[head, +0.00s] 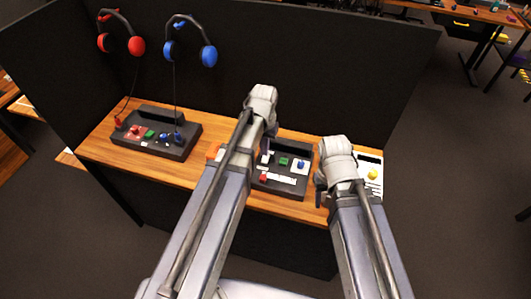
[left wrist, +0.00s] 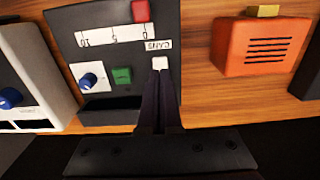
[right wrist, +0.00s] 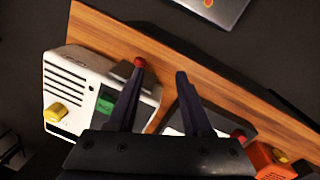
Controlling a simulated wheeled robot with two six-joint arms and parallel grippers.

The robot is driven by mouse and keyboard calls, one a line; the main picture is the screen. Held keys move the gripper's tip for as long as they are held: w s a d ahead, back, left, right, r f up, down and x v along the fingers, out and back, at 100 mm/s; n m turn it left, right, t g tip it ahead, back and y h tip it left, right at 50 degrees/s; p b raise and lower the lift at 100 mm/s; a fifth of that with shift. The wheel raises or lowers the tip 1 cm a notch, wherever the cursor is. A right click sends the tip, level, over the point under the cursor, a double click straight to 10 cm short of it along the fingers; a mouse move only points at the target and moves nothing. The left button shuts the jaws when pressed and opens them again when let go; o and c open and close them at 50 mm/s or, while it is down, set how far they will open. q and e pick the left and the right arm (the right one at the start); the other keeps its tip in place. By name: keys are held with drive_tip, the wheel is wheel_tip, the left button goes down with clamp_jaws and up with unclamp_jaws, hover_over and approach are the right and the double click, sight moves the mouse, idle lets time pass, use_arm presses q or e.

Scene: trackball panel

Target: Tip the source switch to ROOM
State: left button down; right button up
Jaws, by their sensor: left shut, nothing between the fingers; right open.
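The source switch shows as a small white cap (left wrist: 160,63) on the dark panel (left wrist: 100,45) in the left wrist view, below a CANS label (left wrist: 159,44). A ROOM label cannot be made out. My left gripper (left wrist: 159,78) is shut and empty, its fingertips right at the near side of the white cap; contact cannot be told. In the head view my left arm partly covers the panel (head: 282,188). My right gripper (right wrist: 159,70) is open and empty over the wooden desk edge, close to the white device (right wrist: 75,70), with a red ball-shaped part (right wrist: 139,62) at its left fingertip.
The panel also has a red slider (left wrist: 140,12), a green button (left wrist: 122,75) and a blue knob (left wrist: 89,81). An orange speaker box (left wrist: 262,45) stands beside it. Another dark console (head: 155,135) sits at left. Red headphones (head: 120,35) and blue headphones (head: 190,45) hang on the partition.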

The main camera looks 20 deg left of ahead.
sight(264, 161)
use_arm(q)
wheel_tip(264, 161, up, 4)
drive_tip(key=p, duration=0.3)
drive_tip(key=shift+f, duration=0.25)
use_arm(e)
wheel_tip(264, 161, up, 4)
drive_tip(key=shift+f, duration=0.25)
